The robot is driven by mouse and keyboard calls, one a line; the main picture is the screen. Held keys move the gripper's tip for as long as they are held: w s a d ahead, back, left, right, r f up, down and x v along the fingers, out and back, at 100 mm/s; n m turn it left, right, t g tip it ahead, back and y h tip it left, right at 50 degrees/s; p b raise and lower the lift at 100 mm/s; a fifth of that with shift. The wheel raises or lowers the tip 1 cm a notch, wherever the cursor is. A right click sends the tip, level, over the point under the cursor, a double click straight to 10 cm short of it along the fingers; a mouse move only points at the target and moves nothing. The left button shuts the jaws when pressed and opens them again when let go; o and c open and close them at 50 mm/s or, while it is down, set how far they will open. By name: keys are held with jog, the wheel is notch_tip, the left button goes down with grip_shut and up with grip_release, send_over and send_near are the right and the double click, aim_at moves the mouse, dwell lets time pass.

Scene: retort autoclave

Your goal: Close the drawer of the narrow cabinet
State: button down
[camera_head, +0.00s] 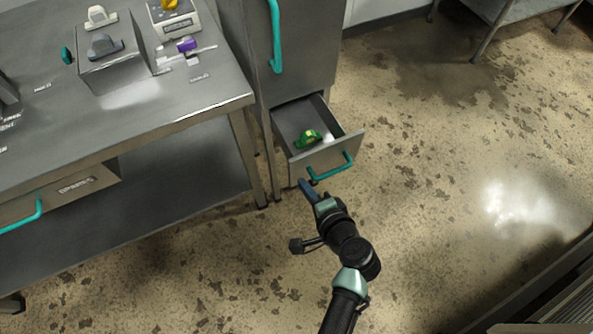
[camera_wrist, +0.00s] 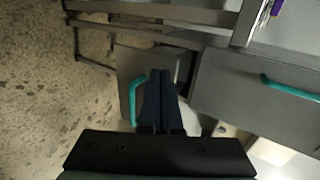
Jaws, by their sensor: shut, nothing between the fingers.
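The narrow cabinet (camera_head: 305,45) is a grey upright unit beside the table, with its low drawer (camera_head: 345,143) pulled out. The drawer front has a teal handle (camera_head: 332,168). Inside lie a green item (camera_head: 307,138) and a small white item (camera_head: 328,138). My gripper (camera_head: 306,186) is shut and empty, low at the drawer front's left end, left of the handle. In the wrist view my gripper's fingers (camera_wrist: 161,74) lie together across the drawer front (camera_wrist: 133,64), next to the teal handle (camera_wrist: 132,100). I cannot tell whether they touch it. The fingers hide part of the drawer.
A steel table (camera_head: 130,110) with a lower shelf (camera_head: 180,165) stands left of the cabinet, its leg close to the drawer. It bears a scale (camera_head: 173,20) and a metal box (camera_head: 112,70). The floor (camera_head: 440,180) right of the drawer is clear.

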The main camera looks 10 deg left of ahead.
aim_at(291, 164)
jog(key=w+a, duration=0.3)
jog(key=w, duration=0.1)
jog(key=shift+f, duration=0.3)
jog(key=w+a+b, duration=0.4)
jog(key=w+a, duration=0.3)
jog(key=w, duration=0.3)
jog(key=shift+w+a, duration=0.35)
